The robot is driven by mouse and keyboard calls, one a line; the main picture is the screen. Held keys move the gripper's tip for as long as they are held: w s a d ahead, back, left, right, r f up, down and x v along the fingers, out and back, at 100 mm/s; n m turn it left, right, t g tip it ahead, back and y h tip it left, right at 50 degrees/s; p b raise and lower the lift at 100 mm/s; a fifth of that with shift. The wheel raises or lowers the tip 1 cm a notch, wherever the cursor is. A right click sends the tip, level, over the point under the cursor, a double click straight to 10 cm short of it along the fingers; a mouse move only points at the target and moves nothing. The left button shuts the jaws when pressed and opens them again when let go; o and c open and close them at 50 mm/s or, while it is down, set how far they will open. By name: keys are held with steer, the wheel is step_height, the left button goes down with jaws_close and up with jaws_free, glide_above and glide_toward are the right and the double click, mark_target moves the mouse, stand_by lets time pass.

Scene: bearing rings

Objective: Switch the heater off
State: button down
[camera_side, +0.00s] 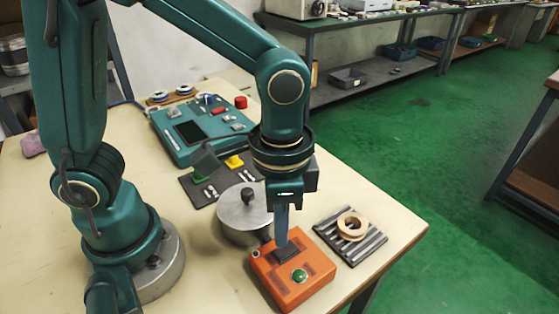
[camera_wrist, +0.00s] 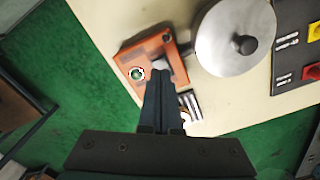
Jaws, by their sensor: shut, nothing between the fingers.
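The heater is an orange box (camera_side: 305,289) at the front of the table, with a green round button (camera_side: 299,276) and a dark switch or pad (camera_side: 286,251) on top. In the wrist view the orange box (camera_wrist: 128,56) shows with its green button (camera_wrist: 137,74). My gripper (camera_side: 281,243) is shut and empty, pointing down, its fingertips at or just above the dark switch. In the wrist view my gripper (camera_wrist: 160,75) covers part of the box's top. I cannot tell whether the fingertips touch the switch, nor its position.
A lidded metal pot (camera_side: 240,214) stands just behind the box. A slatted rack (camera_side: 365,246) with pale rings (camera_side: 351,225) lies to the right. A dark panel with green and yellow switches (camera_side: 205,187) and a teal control box (camera_side: 178,145) are farther back.

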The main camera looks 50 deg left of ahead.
steer(key=shift+r, duration=1.9)
steer(key=s+a+r+n+t, duration=0.3)
steer(key=a+n+t, duration=0.2)
steer(key=a, duration=0.4)
steer(key=shift+s+a+r+n+t, duration=0.2)
steer(key=shift+a+r+n+t, duration=0.1)
steer(key=shift+a+r+n, duration=0.15)
